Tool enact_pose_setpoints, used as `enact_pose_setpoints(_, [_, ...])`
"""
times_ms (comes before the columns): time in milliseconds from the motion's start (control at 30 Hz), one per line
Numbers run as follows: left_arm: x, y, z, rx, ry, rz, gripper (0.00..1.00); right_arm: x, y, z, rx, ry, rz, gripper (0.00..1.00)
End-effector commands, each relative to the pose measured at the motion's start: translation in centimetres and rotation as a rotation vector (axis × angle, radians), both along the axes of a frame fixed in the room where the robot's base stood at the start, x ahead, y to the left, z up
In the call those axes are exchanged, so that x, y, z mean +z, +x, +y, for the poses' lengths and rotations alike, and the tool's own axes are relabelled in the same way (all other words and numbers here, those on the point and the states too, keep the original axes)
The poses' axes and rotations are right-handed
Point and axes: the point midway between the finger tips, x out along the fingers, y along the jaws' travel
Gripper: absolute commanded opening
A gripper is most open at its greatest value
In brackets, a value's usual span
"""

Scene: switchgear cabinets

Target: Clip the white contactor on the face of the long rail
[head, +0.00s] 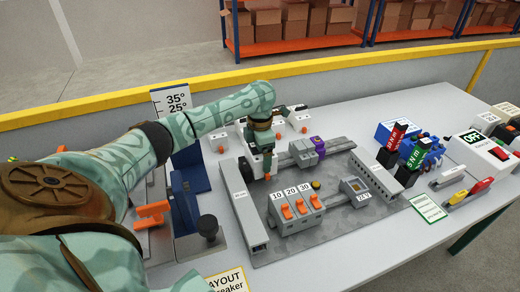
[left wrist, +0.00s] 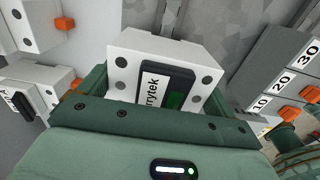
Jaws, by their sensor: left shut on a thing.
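The white contactor (left wrist: 122,62) is in my left gripper (left wrist: 160,95). The left wrist view shows its white face with dark round screws and a black label ending in "rytek" beside a green patch. In the head view my left gripper (head: 262,165) points down over the left back part of the grey mounting plate, and hides most of the contactor. The front rail carries grey breakers (head: 298,210) marked 10, 20 and 30. A rail farther back holds grey blocks and a purple block (head: 318,146). I cannot tell whether the contactor touches a rail. My right gripper is out of view.
A grey duct (head: 243,212) edges the plate (head: 285,250) on the left, another (head: 382,178) on the right. More white units with orange parts (head: 300,122) stand behind. A blue block (head: 432,155) and an OFF box (head: 480,150) stand right. Bare plate lies in front of the breakers.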

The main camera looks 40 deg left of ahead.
Motion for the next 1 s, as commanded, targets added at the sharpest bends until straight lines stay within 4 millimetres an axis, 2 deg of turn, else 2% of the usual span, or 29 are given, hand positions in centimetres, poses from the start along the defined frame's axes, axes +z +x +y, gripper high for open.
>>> enact_pose_setpoints(367, [-0.1,0.0,0.0,0.000,0.000,-0.001,0.50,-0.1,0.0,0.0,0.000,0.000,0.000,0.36])
enact_pose_setpoints(1000, [-1.5,0.0,0.0,0.001,0.001,0.000,0.50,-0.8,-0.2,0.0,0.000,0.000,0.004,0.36])
